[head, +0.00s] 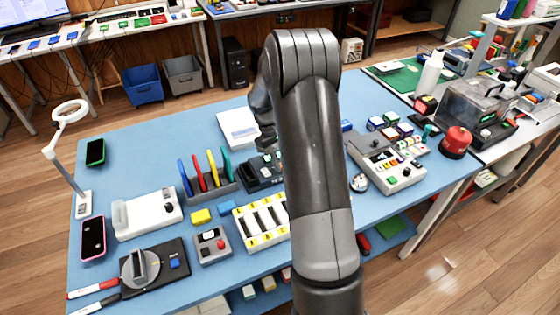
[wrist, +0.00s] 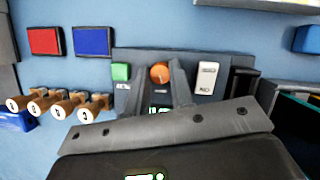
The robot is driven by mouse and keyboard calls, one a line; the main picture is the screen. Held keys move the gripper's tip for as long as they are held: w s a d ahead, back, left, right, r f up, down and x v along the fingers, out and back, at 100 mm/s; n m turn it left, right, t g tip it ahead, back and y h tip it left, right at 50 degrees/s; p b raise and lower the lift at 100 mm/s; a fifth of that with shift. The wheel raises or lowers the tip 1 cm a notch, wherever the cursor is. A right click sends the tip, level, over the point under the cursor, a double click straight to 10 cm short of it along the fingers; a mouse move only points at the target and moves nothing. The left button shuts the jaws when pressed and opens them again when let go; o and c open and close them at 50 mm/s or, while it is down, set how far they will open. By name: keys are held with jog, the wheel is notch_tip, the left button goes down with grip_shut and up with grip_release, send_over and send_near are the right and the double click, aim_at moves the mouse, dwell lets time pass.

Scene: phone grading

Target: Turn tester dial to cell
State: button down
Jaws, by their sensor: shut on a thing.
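The tester (wrist: 208,92) is a dark grey panel in the wrist view, with a green button (wrist: 121,71) on its left and a white switch plate (wrist: 207,77) on its right. Its round orange dial (wrist: 159,72) stands between them. My gripper (wrist: 159,79) is shut on the dial, with one grey finger on each side of it. A small lit green readout (wrist: 159,110) shows between the fingers. The dial's marks are too small to read, so its setting cannot be told. In the head view my arm covers the gripper and dial.
In the wrist view, several numbered wooden-handled pieces (wrist: 60,105) lie left of the tester, below a red pad (wrist: 44,41) and a blue pad (wrist: 93,41). In the head view the blue table (head: 135,140) is crowded; a slotted rack (head: 212,187) stands left of my arm.

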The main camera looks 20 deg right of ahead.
jog(key=m+y, duration=0.1)
jog(key=m, duration=0.2)
jog(key=m+y, duration=0.1)
jog(key=m, duration=0.2)
jog(key=shift+d+m+y, duration=0.2)
jog(key=shift+m+y, duration=0.1)
jog(key=m+y, duration=0.1)
jog(key=m, duration=0.1)
jog(key=m+t, duration=0.1)
jog(key=m, duration=0.2)
jog(key=shift+d+y, duration=0.1)
jog(key=shift+y, duration=0.3)
jog(key=shift+m, duration=0.4)
jog(key=c, duration=1.3)
grip_release()
jog(key=shift+v, duration=5.4)
jog(key=shift+s+d, duration=0.1)
jog(key=shift+s, duration=0.05)
